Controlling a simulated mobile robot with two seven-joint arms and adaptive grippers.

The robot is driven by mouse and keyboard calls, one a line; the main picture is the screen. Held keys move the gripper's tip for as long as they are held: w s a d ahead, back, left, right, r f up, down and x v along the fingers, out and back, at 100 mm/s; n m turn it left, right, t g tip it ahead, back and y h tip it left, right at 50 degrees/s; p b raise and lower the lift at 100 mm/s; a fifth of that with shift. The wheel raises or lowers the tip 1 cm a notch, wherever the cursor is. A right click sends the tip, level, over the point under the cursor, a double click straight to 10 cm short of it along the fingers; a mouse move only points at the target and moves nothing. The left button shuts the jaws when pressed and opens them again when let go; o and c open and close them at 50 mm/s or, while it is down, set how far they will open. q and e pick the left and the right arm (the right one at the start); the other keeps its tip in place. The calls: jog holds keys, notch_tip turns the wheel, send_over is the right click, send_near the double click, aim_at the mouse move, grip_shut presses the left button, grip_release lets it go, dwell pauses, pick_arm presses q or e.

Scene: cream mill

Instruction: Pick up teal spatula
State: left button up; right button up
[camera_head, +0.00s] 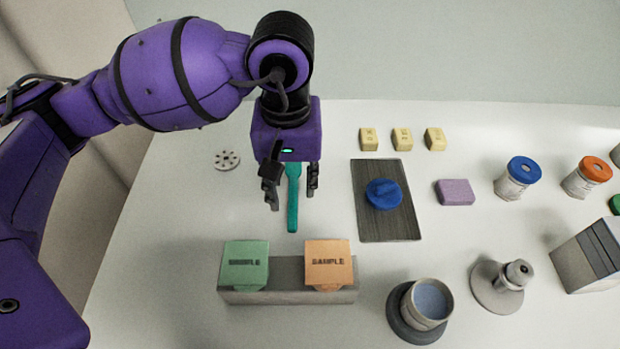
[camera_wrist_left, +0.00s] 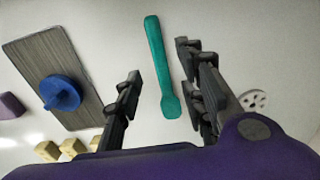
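The teal spatula (camera_head: 293,205) lies on the white table below my left gripper (camera_head: 291,190). In the head view its upper end is partly hidden by the gripper. In the left wrist view the whole teal spatula (camera_wrist_left: 160,65) shows, its wider end between the fingers and its narrow handle reaching away from them. My left gripper (camera_wrist_left: 165,95) is open, with one finger on each side of the spatula and a gap on both sides. I cannot tell how high the fingertips are above the table. My right gripper is in neither view.
A grey holder (camera_head: 290,295) carries a green and an orange sample block in front of the spatula. A dark board (camera_head: 366,225) with a blue knobbed disc (camera_head: 384,193) lies to the right. A white perforated disc (camera_head: 227,160) lies left. The table around the spatula is clear.

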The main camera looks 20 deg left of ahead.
aim_at(292, 199)
pick_arm(q)
jog(key=shift+a+f, duration=0.1)
jog(key=shift+f, duration=1.45)
jog(key=shift+c, duration=0.5)
grip_shut()
